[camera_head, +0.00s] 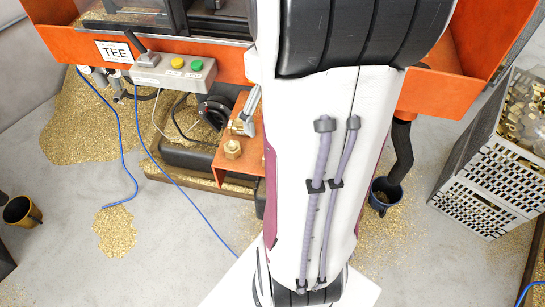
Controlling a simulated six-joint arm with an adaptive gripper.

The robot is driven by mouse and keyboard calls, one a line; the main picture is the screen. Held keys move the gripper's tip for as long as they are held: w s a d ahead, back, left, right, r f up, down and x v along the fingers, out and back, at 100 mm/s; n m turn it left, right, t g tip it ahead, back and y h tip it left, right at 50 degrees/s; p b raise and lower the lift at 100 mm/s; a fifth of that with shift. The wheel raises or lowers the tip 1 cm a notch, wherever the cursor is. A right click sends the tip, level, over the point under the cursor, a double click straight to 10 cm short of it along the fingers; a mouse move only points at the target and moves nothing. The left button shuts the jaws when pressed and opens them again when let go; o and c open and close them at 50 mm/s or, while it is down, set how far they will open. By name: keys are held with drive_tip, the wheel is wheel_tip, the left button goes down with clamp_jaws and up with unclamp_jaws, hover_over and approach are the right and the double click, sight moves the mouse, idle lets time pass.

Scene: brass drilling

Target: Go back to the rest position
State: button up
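My arm's white link with dark joint covers fills the middle of the view. My gripper does not show; it is out of view or hidden behind the link. The orange drilling machine (225,62) stands at the back, partly hidden by my arm. A brass piece (232,149) sits on the machine's orange ledge, just left of my arm. Another brass-coloured part (240,126) lies close behind it beside a grey metal bar; what holds it cannot be told.
A control box (173,72) with yellow and green buttons is on the machine's front. A grey crate (487,186) of brass pieces stands at right. A dark bucket (383,197) is beside my arm, another cup (22,211) at far left. Brass chips and blue cables lie on the floor.

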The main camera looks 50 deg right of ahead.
drive_tip(key=shift+m, duration=0.3)
idle(0.5)
drive_tip(key=s+a+r+t, duration=0.1)
drive_tip(key=a+r, duration=0.3)
drive_tip(key=a, duration=0.8)
drive_tip(key=s+a+r+t, duration=0.1)
drive_tip(key=a+r+t, duration=0.3)
drive_tip(key=a, duration=0.9)
drive_tip(key=shift+s+r+t, duration=0.3)
drive_tip(key=shift+r, duration=0.25)
